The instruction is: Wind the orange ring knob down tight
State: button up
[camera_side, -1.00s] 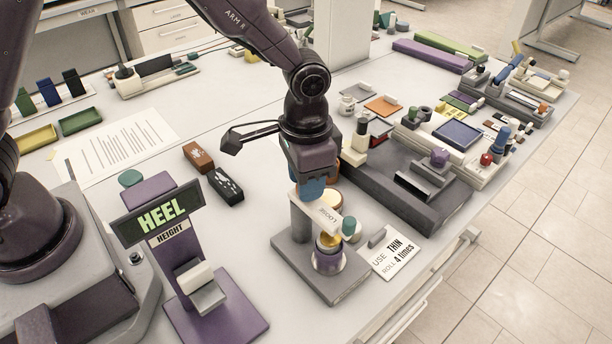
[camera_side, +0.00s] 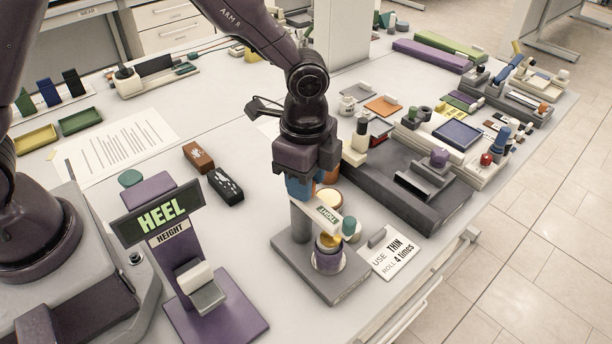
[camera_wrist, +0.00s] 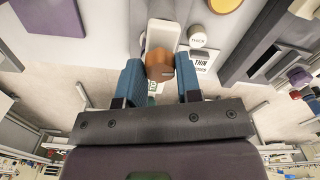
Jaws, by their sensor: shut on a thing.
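In the wrist view, the orange ring knob (camera_wrist: 160,66) sits between the two blue fingers of my gripper (camera_wrist: 159,82), which is shut on it. In the side view, my gripper (camera_side: 311,190) is above the grey stand (camera_side: 290,256), and its fingers largely hide the knob. Under the fingers, the stand's pale crossbar carries a small label (camera_side: 327,214) with a green tint that appears to read TIGHT.
A card (camera_side: 394,255) reading "USE THIN, ROLL 4 times" lies right of the stand. A purple HEEL HEIGHT stand (camera_side: 218,318) is at the left. A long dark grey fixture (camera_side: 420,200) lies behind to the right. Black and brown blocks lie at back left.

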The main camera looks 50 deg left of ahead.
jog(key=shift+m, duration=0.5)
jog(key=o, duration=0.9)
jog(key=shift+o, duration=0.2)
jog(key=shift+r, duration=0.1)
notch_tip(320, 180, up, 13)
